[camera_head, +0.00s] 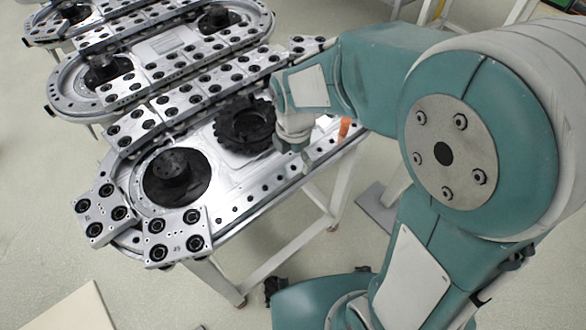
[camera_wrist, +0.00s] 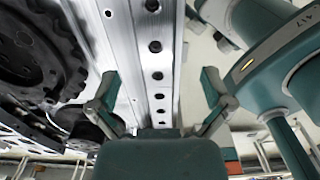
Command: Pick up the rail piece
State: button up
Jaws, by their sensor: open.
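A long straight metal rail piece (camera_head: 246,204) with a row of dark holes runs along the front edge of the track table in the head view. In the wrist view the rail (camera_wrist: 158,62) runs away through the middle, between my fingers. My gripper (camera_wrist: 160,88) is open, with one finger on each side of the rail and no visible grip on it. My fingertips are not clear there.
The ring track carries several silver plates with black rollers (camera_head: 178,238). A black toothed wheel (camera_head: 245,124) sits close behind the rail, and a dark round hub (camera_head: 177,176) lies to its left. An orange part (camera_head: 345,127) is beside my wrist.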

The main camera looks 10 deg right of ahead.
aim_at(293, 167)
jog(key=f, duration=0.5)
jog(key=shift+w+a+f, duration=0.1)
jog(key=shift+w+f, duration=0.1)
jog(key=shift+w, duration=0.1)
jog(key=shift+c, duration=0.3)
jog(key=shift+r, duration=0.1)
grip_shut()
